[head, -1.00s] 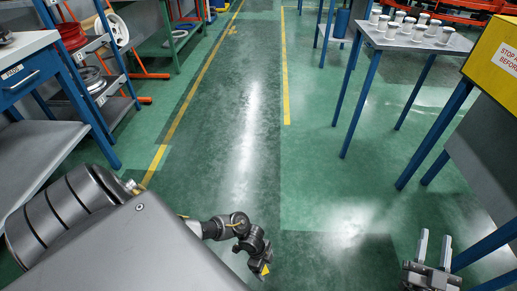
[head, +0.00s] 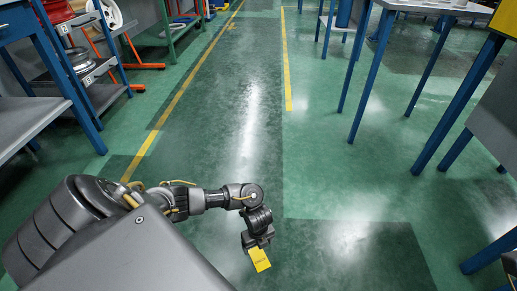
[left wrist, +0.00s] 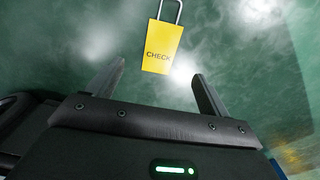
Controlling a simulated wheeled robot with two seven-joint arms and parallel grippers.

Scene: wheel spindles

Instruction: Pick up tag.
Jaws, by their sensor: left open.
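The tag (head: 260,260) is a yellow plate with a metal loop at one end. In the head view it shows right at the fingertips of my left gripper (head: 258,244). In the left wrist view the yellow tag (left wrist: 162,47) reads CHECK, with its loop pointing away. It lies ahead of and between the two spread fingers of my open left gripper (left wrist: 158,72), with a gap on each side. I cannot tell whether it rests on the floor or is above it. Only a grey sliver of what looks like my right gripper (head: 510,263) shows at the right edge.
Green floor (head: 350,190) with yellow lines is open ahead. A blue-legged table (head: 430,6) stands at upper right, with a grey-sided bench (head: 500,120) nearer. A blue bench with a grey shelf (head: 30,125) and a rack with wheels (head: 85,65) stand at left.

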